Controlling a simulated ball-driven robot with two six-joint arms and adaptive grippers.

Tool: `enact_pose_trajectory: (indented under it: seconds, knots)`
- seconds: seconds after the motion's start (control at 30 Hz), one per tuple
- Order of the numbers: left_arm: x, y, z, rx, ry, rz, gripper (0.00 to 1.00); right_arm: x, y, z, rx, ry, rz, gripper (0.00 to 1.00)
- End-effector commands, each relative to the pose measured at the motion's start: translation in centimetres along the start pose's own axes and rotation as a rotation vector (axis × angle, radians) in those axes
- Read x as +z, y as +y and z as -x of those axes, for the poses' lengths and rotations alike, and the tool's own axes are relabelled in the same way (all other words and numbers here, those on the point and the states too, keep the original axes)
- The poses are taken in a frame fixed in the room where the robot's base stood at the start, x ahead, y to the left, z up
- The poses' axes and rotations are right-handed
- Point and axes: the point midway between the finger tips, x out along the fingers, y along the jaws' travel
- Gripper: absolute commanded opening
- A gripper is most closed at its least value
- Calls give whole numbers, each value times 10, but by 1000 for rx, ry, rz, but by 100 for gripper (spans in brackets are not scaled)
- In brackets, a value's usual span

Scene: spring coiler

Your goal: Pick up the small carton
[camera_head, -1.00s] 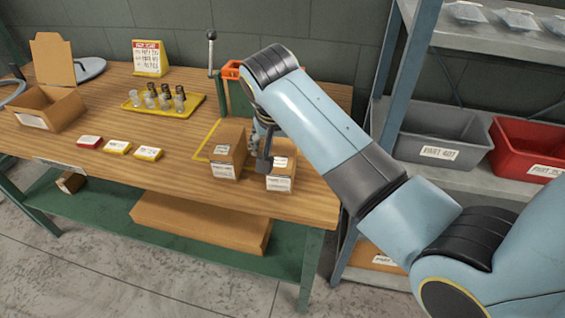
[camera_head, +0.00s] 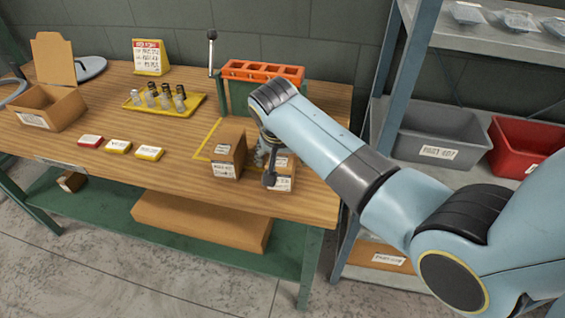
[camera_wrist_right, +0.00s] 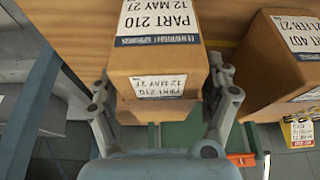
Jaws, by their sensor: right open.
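The small carton (camera_head: 283,178) is a brown box with white labels near the right end of the workbench, partly hidden behind my right gripper (camera_head: 268,165). In the right wrist view the carton (camera_wrist_right: 155,50) reads PART 210 and lies between the two fingers of my right gripper (camera_wrist_right: 165,88). The fingers are open, one on each side; whether they touch it I cannot tell. A taller brown carton (camera_head: 228,152) stands close to its left, and shows at the right of the wrist view (camera_wrist_right: 270,85). My left gripper is out of view.
A green fixture with an orange top (camera_head: 262,72) stands behind the cartons. A yellow tray (camera_head: 193,103) with small bottles, several small labelled boxes (camera_head: 117,147) and an open carton (camera_head: 50,113) lie to the left. A shelf rack with grey (camera_head: 425,150) and red bins stands right of the bench.

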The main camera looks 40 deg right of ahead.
Motion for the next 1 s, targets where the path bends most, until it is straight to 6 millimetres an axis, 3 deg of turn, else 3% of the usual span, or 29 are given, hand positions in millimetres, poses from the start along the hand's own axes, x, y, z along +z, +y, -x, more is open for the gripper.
enact_pose_trajectory:
  seconds: [0.5,1.0]
  knots:
    - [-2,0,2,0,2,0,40,1,0,-3,0,0,0,83]
    - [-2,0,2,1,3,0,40,1,0,-3,0,0,0,19]
